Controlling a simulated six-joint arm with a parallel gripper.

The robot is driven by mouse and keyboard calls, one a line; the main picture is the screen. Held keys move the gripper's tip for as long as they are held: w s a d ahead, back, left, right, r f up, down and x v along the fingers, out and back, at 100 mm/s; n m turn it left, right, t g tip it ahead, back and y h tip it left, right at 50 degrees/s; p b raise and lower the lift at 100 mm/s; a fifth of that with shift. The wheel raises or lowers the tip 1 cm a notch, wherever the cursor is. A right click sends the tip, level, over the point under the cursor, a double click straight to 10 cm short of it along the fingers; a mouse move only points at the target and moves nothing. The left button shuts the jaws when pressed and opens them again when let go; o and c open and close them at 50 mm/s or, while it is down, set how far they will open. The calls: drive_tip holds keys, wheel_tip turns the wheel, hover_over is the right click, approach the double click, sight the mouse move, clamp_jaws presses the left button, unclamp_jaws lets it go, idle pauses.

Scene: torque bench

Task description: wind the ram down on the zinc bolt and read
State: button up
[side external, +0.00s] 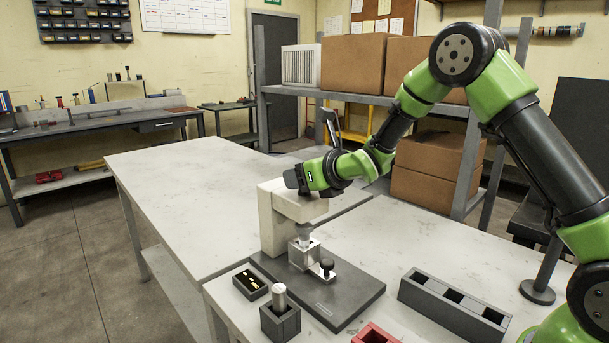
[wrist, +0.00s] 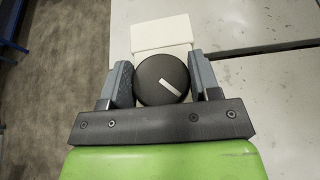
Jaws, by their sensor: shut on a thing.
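The cream press frame (side external: 272,222) stands on a dark base plate (side external: 345,297). Its ram (side external: 304,231) points down at a small metal block (side external: 304,253) and looks close to it or touching; I cannot tell which. My gripper (side external: 297,178) is at the top of the press. In the wrist view my gripper (wrist: 161,82) has its two jaws on either side of a round black knob (wrist: 155,72) with a white line mark, and is shut on it. The white line slants down to the right. The zinc bolt cannot be made out.
A small black-topped knob (side external: 327,264) sits beside the block. In front are a dark tray with brass-coloured pieces (side external: 251,283) and a dark holder (side external: 281,323) with a pale cylinder. A grey slotted tray (side external: 453,308) and a red bin (side external: 374,335) lie right. The left bench top is clear.

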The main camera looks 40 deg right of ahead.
drive_tip(key=shift+w, duration=0.1)
idle(0.3)
drive_tip(key=o, duration=0.9)
drive_tip(key=shift+c, duration=0.2)
drive_tip(key=v, duration=1)
drive_tip(key=shift+a, duration=0.1)
